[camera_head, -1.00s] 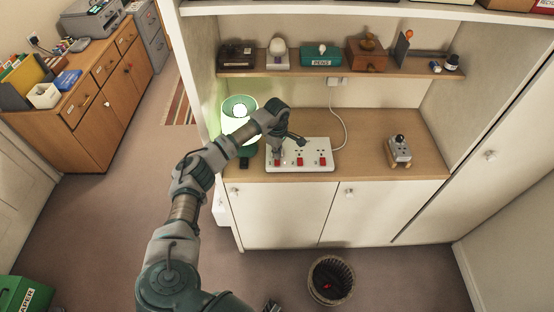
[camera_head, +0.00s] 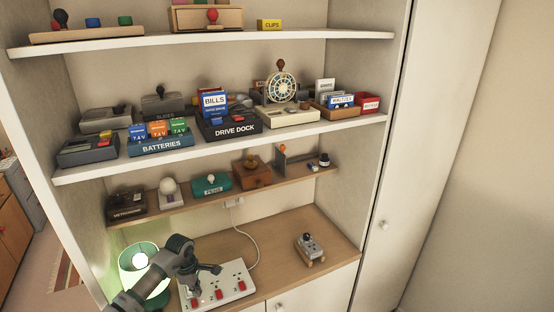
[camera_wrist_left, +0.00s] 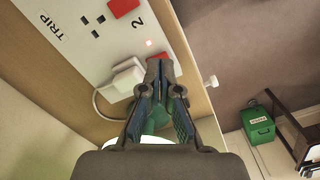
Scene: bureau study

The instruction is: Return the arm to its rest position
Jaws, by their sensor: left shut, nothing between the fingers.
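My left gripper (camera_head: 206,270) is shut and empty. It hovers over the white power strip (camera_head: 232,284) on the wooden counter, next to the lit green lamp (camera_head: 142,262). In the left wrist view the shut fingertips (camera_wrist_left: 159,66) are close to a white plug (camera_wrist_left: 126,74) and a red switch of the strip. The strip (camera_wrist_left: 70,22) carries the words TRIP and 2 there, and a small light glows on it. I cannot tell whether the fingertips touch the strip. My right gripper is not in view.
A grey device (camera_head: 310,246) stands on the counter's right side. Shelves above hold a batteries tray (camera_head: 160,144), a drive dock (camera_head: 228,130) and a pens box (camera_head: 211,184). A white cord (camera_head: 250,240) runs up the back wall.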

